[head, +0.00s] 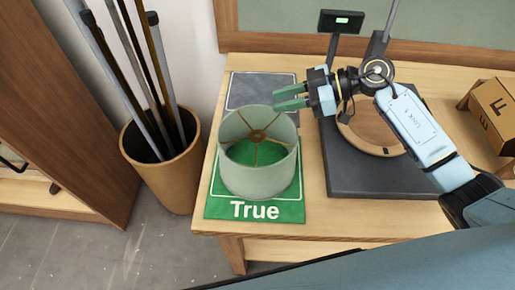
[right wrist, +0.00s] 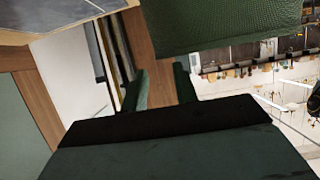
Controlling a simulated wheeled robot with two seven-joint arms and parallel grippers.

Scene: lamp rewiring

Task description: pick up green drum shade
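The green drum shade (head: 258,182) stands upright and open-topped on a green mat (head: 222,208) marked "True", at the table's left front. Brass spokes meet at a ring inside its top. My right gripper (head: 278,99) is by the shade's far right rim in the head view, its two green fingers apart and pointing left. In the right wrist view, the shade's green wall (right wrist: 215,22) fills the upper middle, beyond the open fingers (right wrist: 158,84). Nothing shows between the fingers, and I see no contact with the shade. My left gripper is not in view.
A dark slab (head: 375,184) with a round wooden ring (head: 352,138) lies right of the shade, under my right arm. A wooden box (head: 494,108) stands at far right. A bin of rods (head: 172,180) stands on the floor left of the table (head: 330,222).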

